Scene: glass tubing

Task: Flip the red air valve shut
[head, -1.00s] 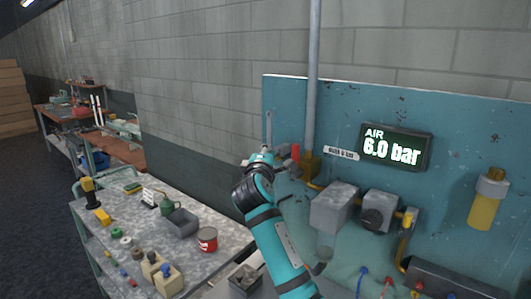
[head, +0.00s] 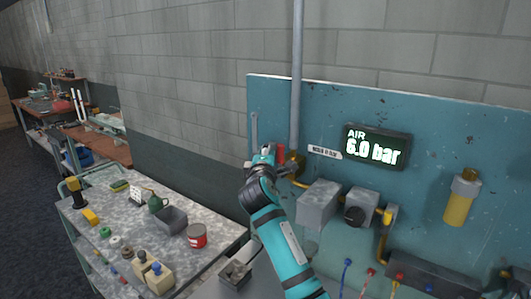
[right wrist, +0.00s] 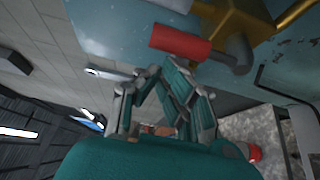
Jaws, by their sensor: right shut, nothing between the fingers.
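The red valve handle (head: 281,153) stands upright beside the brass valve body (head: 296,168) at the foot of the grey vertical pipe. In the right wrist view the red handle (right wrist: 180,42) and the brass body (right wrist: 232,28) are just beyond the fingers. My right gripper (head: 264,152) is shut and empty, just left of the handle in the head view. Its fingers also show in the right wrist view (right wrist: 168,76); I cannot tell whether they touch the handle. The air display (head: 376,147) reads 6.0 bar. My left gripper is out of view.
The teal panel (head: 430,125) carries a grey box (head: 318,203), a regulator (head: 360,207) and a yellow-bowled filter (head: 461,200) right of the valve. A cluttered metal bench (head: 215,225) with a red can (head: 197,236) is at lower left. A small label (head: 325,152) is right of the pipe.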

